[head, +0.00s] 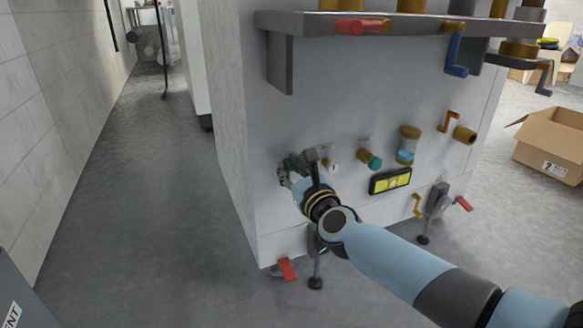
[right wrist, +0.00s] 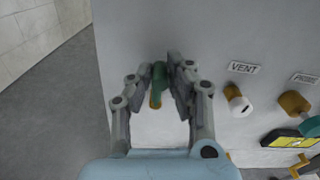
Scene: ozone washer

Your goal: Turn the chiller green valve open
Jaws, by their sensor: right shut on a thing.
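The green valve (right wrist: 158,76) has a green handle on a brass stem, on the pale front panel of the chiller (head: 290,118). In the right wrist view its handle stands about upright, slightly tilted, with the brass part below. My right gripper (head: 297,166) is at the panel's left part, with its fingers on either side of the handle, shut on it. In the right wrist view the gripper (right wrist: 157,72) fills the middle. In the head view the gripper hides the valve. My left gripper is not in view.
A white-tipped brass fitting under a VENT label (right wrist: 244,69) is right of the valve. A teal-ended fitting (head: 372,161) and a yellow display (head: 390,181) lie further right. A grey shelf (head: 350,20) juts out above. A cardboard box (head: 553,142) stands right; floor at left is clear.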

